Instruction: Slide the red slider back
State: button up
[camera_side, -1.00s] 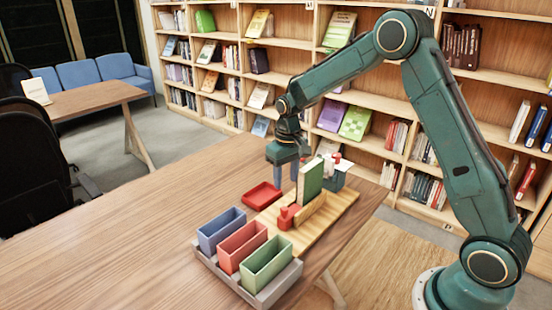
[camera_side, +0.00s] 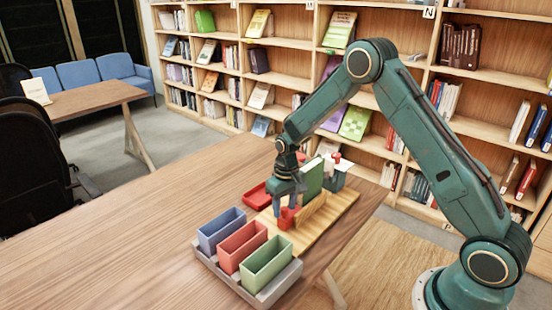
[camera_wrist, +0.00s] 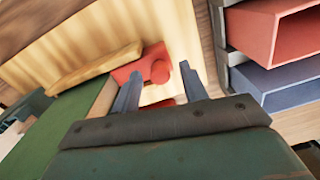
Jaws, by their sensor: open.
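The red slider (camera_side: 288,219) sits on the wooden board (camera_side: 338,209), at the near end of a low wooden rail (camera_side: 312,211). A green book (camera_side: 313,178) stands upright behind the rail. My gripper (camera_side: 284,212) is low over the slider with its fingers pointing down, and it partly hides the slider.
A grey tray (camera_side: 262,297) with blue (camera_side: 221,229), red (camera_side: 242,245) and green (camera_side: 266,262) bins stands in front of the board. A grey-green holder (camera_side: 334,181) stands behind the book. The table's left side is clear.

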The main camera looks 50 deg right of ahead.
grip_shut()
jog(key=shift+a, duration=0.1)
jog(key=shift+a, duration=2.65)
grip_release()
jog(key=shift+d+r, duration=0.1)
jog(key=shift+r, duration=0.05)
